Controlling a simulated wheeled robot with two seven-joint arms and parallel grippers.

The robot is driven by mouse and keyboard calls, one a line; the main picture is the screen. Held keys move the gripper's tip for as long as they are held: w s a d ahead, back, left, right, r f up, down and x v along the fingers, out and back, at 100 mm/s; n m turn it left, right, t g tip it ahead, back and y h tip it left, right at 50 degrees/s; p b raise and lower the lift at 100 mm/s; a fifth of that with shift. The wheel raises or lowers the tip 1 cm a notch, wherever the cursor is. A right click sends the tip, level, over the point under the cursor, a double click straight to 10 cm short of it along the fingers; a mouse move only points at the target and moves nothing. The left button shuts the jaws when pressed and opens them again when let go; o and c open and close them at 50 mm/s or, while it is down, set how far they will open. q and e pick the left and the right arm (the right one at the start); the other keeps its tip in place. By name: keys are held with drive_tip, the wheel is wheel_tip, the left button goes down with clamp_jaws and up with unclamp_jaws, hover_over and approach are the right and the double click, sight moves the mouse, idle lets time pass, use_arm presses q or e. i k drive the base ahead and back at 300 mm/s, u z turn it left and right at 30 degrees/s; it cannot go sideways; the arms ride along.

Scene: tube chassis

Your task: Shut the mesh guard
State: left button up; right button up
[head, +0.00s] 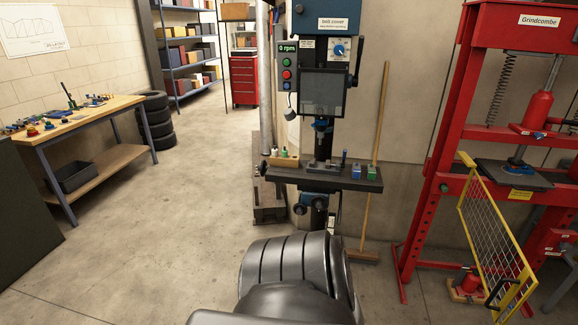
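The mesh guard (497,240) is a yellow frame with wire mesh on the red press (441,150) at the right. Its far upright edge is by the press's left post, near a yellow bracket (467,159). The guard stands swung out from the press toward me, at an angle to the press front. A black handle (502,292) sits low on its near end. The lower near corner is close to the bottom edge of the picture. Neither of my grippers is in view.
A drill press (322,110) with a small table (320,177) stands ahead, a broom (376,150) beside it. A workbench (85,120) and stacked tyres (155,122) are at the left. Floor (160,230) between is clear. Dark parts of my own body fill the bottom centre.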

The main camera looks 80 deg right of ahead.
sight(526, 272)
drive_tip(key=z, duration=4.15)
drive_tip(key=i, duration=1.65)
drive_tip(key=z, duration=0.7)
drive_tip(key=k, duration=0.7)
drive_tip(key=u, duration=0.35)
